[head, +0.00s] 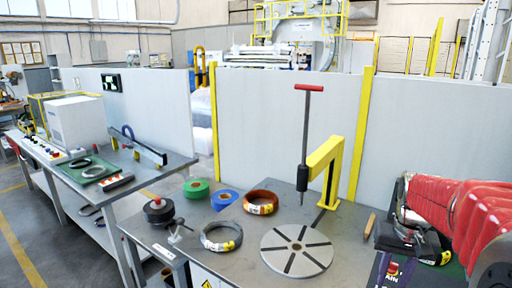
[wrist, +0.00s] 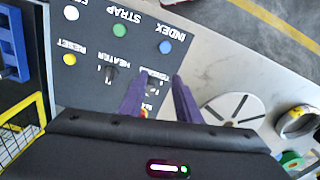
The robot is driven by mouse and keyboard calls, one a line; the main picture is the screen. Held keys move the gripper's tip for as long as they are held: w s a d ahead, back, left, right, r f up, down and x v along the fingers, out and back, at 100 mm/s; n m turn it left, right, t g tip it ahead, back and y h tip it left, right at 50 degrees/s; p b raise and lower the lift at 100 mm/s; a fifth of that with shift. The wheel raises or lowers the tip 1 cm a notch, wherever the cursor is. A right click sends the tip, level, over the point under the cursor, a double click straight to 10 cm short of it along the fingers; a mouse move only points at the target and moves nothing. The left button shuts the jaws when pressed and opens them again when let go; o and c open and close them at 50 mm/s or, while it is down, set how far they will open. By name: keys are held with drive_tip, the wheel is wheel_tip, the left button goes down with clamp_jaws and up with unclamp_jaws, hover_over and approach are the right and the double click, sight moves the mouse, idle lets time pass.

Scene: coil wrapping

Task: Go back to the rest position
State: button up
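My gripper is over a dark control panel (wrist: 90,85) at the right of the bench. In the wrist view its two purple fingers (wrist: 163,80) are apart, with panel surface showing between them and nothing held. The panel appears upside down, with a green STRAP button (wrist: 119,31), a blue INDEX button (wrist: 165,47), a yellow RESET button (wrist: 69,60) and a HEATER knob (wrist: 111,73). In the head view my red-sleeved arm reaches in from the right, and the panel (head: 420,272) is partly hidden below my gripper's dark body.
A slotted round turntable (head: 297,250) lies on the bench beside a yellow post (head: 325,160) and a red-handled rod (head: 306,140). An orange-marked coil (head: 261,203), a grey coil (head: 221,237), green tape (head: 196,189) and blue tape (head: 224,200) lie left of it. Pale partitions stand behind.

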drive_tip(key=s+a+r+n+t, duration=0.2)
drive_tip(key=s+a, duration=0.6)
drive_tip(key=a, duration=0.1)
drive_tip(key=s+a+r+n+t, duration=0.2)
drive_tip(key=s+a+t, duration=0.1)
drive_tip(key=s+a, duration=0.5)
drive_tip(key=shift+a, duration=0.7)
drive_tip(key=shift+r, duration=0.1)
